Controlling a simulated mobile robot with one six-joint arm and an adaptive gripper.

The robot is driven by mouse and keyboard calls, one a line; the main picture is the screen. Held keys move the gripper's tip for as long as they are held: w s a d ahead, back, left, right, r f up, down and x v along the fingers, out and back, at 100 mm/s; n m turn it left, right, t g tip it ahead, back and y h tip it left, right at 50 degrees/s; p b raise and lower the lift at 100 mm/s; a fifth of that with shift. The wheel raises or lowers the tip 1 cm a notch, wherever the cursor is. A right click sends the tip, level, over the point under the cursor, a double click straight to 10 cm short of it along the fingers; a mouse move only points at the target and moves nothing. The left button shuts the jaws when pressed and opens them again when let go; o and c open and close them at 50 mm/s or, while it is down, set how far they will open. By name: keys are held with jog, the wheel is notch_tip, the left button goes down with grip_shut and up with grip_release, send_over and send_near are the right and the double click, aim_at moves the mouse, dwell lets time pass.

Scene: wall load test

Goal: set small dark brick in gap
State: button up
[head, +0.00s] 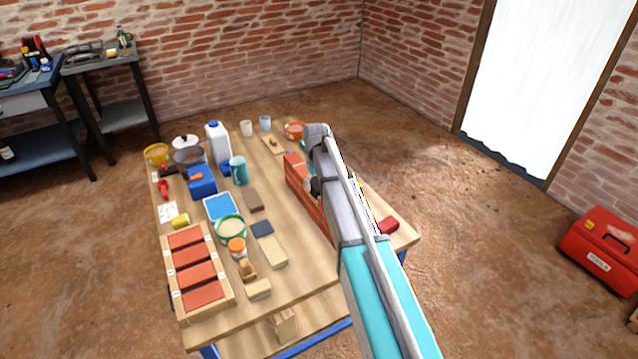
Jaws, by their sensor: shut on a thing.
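A red brick wall (303,198) stands on the right part of the wooden table. My arm crosses in front of it and hides much of its right side. My gripper (314,188) is at the wall's upper part, seen only as a small dark piece beside my arm. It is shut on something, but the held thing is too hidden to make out. I cannot tell whether it touches the wall. The gap is not clearly visible. A dark brown block (253,200) and a dark slate-coloured block (262,228) lie flat on the table, left of the wall.
A wooden crate (228,284) with several red bricks stands at the front left of the table (305,272). A white jug (217,142), a teal mug (238,170) and a blue box (201,181) stand further back. A red item (388,225) lies right of my arm.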

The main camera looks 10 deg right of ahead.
dwell(0.3)
jog(key=o, duration=1)
jog(key=shift+o, duration=0.2)
jog(key=shift+s+r+p, duration=0.1)
jog(key=shift+r+p, duration=3.85)
jog(key=s+r+m+p, duration=0.1)
jog(key=s+r+p, duration=0.3)
jog(key=s, duration=1)
jog(key=s+r+m+p, duration=0.2)
jog(key=s+r+p, duration=0.2)
jog(key=s, duration=1.1)
jog(key=shift+d+m, duration=0.3)
jog(key=shift+d, duration=0.15)
jog(key=shift+s+r, duration=0.1)
